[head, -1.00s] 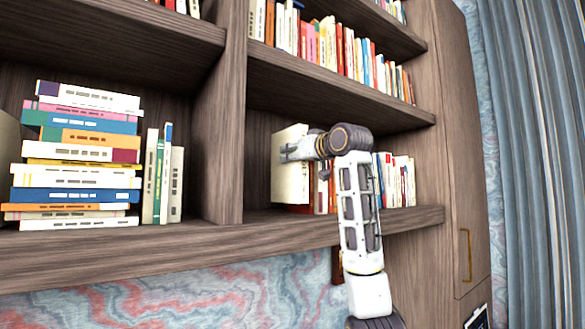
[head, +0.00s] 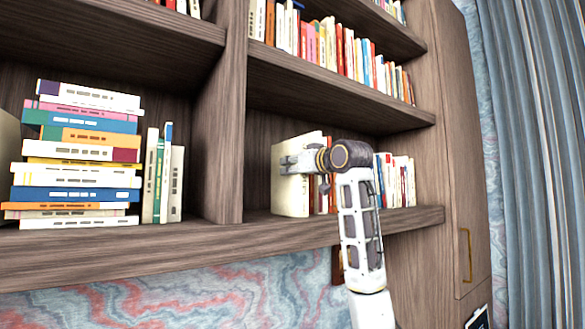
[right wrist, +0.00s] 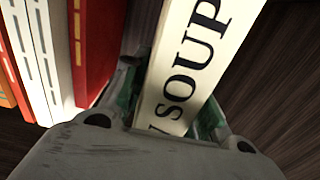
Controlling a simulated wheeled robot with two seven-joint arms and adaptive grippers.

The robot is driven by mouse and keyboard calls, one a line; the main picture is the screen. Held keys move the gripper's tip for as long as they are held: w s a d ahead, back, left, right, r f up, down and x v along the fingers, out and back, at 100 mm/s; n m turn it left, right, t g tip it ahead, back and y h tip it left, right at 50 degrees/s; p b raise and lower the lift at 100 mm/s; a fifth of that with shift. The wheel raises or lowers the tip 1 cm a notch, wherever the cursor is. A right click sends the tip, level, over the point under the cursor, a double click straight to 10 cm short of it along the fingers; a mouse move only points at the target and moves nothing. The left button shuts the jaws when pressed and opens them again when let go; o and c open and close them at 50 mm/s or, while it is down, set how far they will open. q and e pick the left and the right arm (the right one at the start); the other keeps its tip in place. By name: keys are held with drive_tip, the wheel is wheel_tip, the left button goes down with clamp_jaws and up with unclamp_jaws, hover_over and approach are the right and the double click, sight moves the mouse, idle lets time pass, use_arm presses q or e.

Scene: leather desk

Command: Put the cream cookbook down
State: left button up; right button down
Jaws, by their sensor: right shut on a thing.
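The cream cookbook (head: 290,198) stands upright in the right bay of the shelf, left of a row of books. Its lower edge is at the shelf board (head: 262,217) near the front; I cannot tell for sure whether it bears on it. My right gripper (head: 292,162) is shut on the cookbook from the right. In the right wrist view the cookbook's spine (right wrist: 185,75), lettered "SOUP", sits between the fingers (right wrist: 168,112). My left gripper is not in view.
Red and white books (head: 395,182) stand just right of the cookbook; a red book (right wrist: 95,45) shows close beside the gripper in the right wrist view. An upright divider (head: 222,130) is to the left.

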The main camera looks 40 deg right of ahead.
drive_tip(key=c, duration=1.5)
unclamp_jaws()
drive_tip(key=shift+f, duration=0.1)
drive_tip(key=o, duration=0.4)
drive_tip(key=shift+s, duration=0.1)
drive_tip(key=s+b, duration=0.1)
drive_tip(key=s, duration=0.3)
drive_tip(key=s+a, duration=0.1)
drive_tip(key=s, duration=0.3)
drive_tip(key=s+b, duration=0.1)
drive_tip(key=s, duration=0.3)
drive_tip(key=shift+a+b, duration=0.2)
drive_tip(key=shift+b, duration=0.1)
